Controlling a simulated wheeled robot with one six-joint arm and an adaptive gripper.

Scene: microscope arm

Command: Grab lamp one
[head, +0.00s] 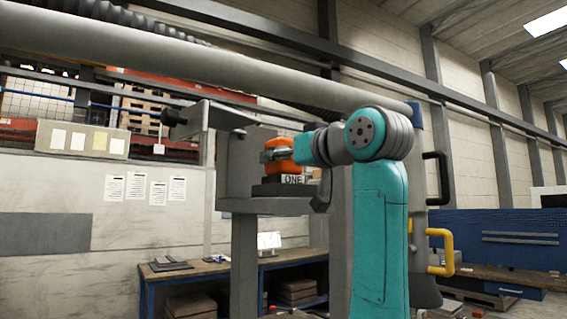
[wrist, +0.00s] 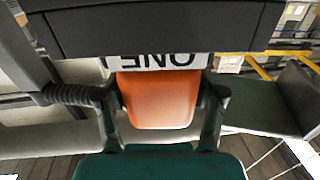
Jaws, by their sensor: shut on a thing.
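The lamp is an orange block-like thing (head: 280,153) that stands at a dark base with a white label reading ONE (head: 292,180). In the wrist view the orange lamp (wrist: 157,98) fills the space between the fingers, and the label (wrist: 158,60) shows upside down. My gripper (wrist: 160,108) is shut on the lamp, with one finger on each side. In the head view my gripper (head: 276,155) reaches the lamp from the right. The lamp still sits close against its dark base (head: 284,190); I cannot tell whether it touches it.
The base stands on a grey shelf (head: 270,206) on a post. A thick grey pipe (head: 200,62) runs above my arm. A grey machine body with a yellow handle (head: 441,252) is at right. A workbench (head: 200,270) stands behind.

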